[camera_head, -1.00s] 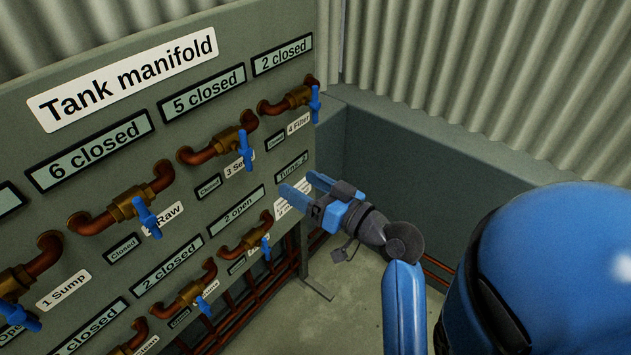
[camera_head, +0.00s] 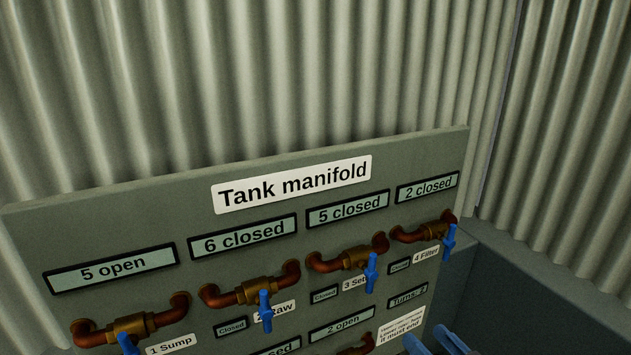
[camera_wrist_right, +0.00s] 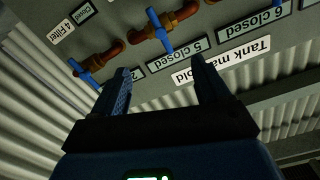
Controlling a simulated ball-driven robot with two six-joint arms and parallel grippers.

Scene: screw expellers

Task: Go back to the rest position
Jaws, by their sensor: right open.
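My right gripper (camera_head: 436,342) shows only as blue fingertips at the bottom edge of the head view, at the lower right part of the tank manifold panel (camera_head: 120,215). In the right wrist view my right gripper (camera_wrist_right: 160,68) is open, with nothing between its two dark fingers. Beyond the fingers, that view shows the panel upside down, with blue valve handles, one of them the 4 Filter handle (camera_wrist_right: 88,78). Whether the fingers touch the panel cannot be told. My left gripper is not in view.
Brass valves with blue handles, such as 2 Raw (camera_head: 265,312) and 3 (camera_head: 371,273), jut from the panel. Corrugated walls (camera_head: 250,80) rise behind and at the right. A grey ledge (camera_head: 530,285) runs right of the panel.

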